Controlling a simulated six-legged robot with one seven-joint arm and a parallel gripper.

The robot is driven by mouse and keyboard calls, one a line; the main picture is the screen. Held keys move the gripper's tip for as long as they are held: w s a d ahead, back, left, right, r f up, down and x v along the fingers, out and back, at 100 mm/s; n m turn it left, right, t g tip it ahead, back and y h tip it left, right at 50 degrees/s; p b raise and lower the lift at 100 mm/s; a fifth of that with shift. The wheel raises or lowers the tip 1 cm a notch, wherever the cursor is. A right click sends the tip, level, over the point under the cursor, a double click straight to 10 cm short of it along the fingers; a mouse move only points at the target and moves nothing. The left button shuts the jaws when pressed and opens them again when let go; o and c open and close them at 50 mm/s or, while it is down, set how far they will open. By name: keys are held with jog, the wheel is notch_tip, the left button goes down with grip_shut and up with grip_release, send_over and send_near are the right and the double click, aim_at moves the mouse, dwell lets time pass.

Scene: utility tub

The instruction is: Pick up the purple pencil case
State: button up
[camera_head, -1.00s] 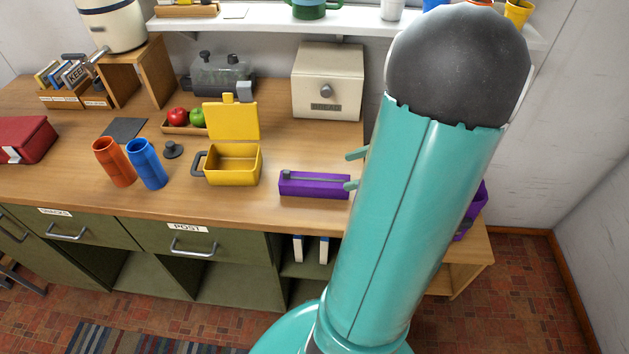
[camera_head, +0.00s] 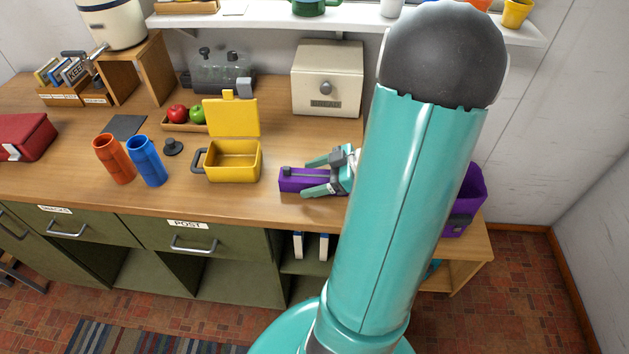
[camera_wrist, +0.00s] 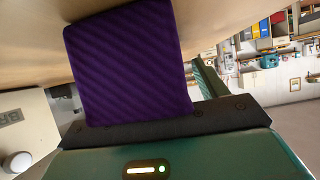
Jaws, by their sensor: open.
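The purple pencil case (camera_head: 291,184) lies on the wooden counter, near its front edge, with a grey strip along its top. My gripper (camera_head: 308,177) is open at its right end, with one teal finger on the far side and one on the near side. I cannot tell whether the fingers touch it. My arm hides the rest of the gripper. In the wrist view the purple case (camera_wrist: 130,60) fills the upper middle, close to the gripper's palm.
A yellow box with its lid up (camera_head: 233,160) stands left of the case. A cream bread box (camera_head: 327,80) stands behind. Blue (camera_head: 147,162) and orange (camera_head: 114,160) cups are further left. A purple bin (camera_head: 466,200) is at the right, partly behind my arm.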

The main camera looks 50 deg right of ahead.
jog(key=c, duration=1.1)
jog(key=shift+r, duration=0.15)
jog(key=shift+r, duration=0.7)
jog(key=shift+s+a+r, duration=1.4)
jog(key=shift+a+r, duration=0.45)
jog(key=shift+r, duration=0.05)
jog(key=shift+s+a+r, duration=1.45)
jog(key=shift+a+r, duration=0.35)
jog(key=shift+r, duration=0.05)
jog(key=shift+s+a+r, duration=1.4)
jog(key=shift+a+r, duration=0.45)
jog(key=shift+r, duration=0.05)
